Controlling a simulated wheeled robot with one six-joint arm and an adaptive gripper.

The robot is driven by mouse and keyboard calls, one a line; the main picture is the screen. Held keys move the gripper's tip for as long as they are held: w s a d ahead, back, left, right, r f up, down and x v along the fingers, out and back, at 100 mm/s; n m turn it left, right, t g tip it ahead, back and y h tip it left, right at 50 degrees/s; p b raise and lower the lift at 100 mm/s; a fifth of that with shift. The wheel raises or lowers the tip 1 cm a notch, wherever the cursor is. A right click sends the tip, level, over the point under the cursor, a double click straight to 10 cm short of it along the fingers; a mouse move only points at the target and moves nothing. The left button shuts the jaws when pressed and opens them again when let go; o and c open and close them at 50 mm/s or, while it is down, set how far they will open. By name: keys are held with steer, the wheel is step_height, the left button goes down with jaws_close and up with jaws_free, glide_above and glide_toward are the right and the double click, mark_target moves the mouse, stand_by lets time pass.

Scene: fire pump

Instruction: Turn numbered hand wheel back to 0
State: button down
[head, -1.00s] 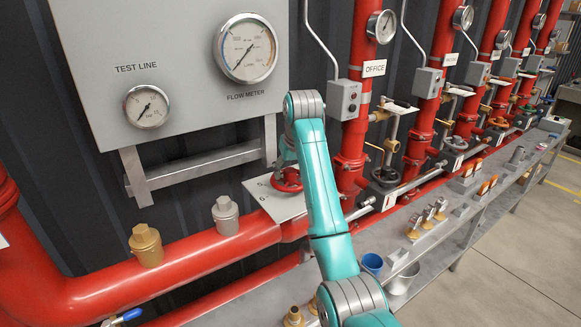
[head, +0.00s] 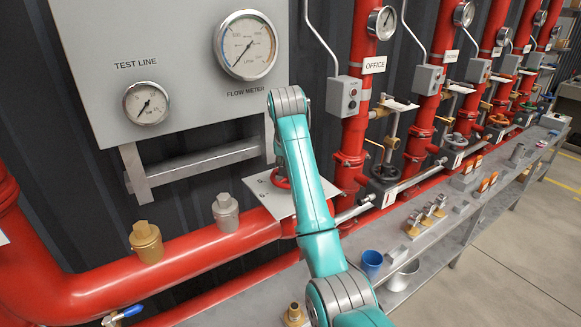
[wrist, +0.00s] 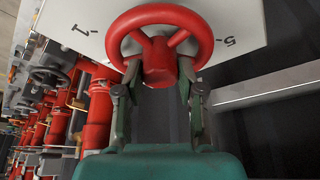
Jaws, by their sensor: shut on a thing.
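The red hand wheel (wrist: 160,64) fills the top middle of the wrist view, with its round rim and spokes against a white plate (wrist: 88,28). A "1" shows on the plate to the left of the wheel and a "5" to the right. My gripper (wrist: 160,82) is shut on the wheel, with one finger on each side of its near red part. In the head view only a bit of the red wheel (head: 281,179) shows behind my arm, in front of the plate (head: 262,192). I cannot see a pointer or the wheel's exact reading.
A grey panel with the flow meter (head: 245,46) and a smaller gauge (head: 146,104) hangs above on a metal frame (head: 200,163). A large red pipe (head: 195,235) runs below. A grey shelf with a blue cup (head: 371,262) and fittings stands right of my arm.

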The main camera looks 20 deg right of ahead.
steer(key=m+h, duration=0.1)
steer(key=m, duration=0.2)
steer(key=shift+a+m+g, duration=0.1)
steer(key=shift+m+g, duration=0.3)
steer(key=c, duration=0.8)
jaws_free()
steer(key=shift+n, duration=0.3)
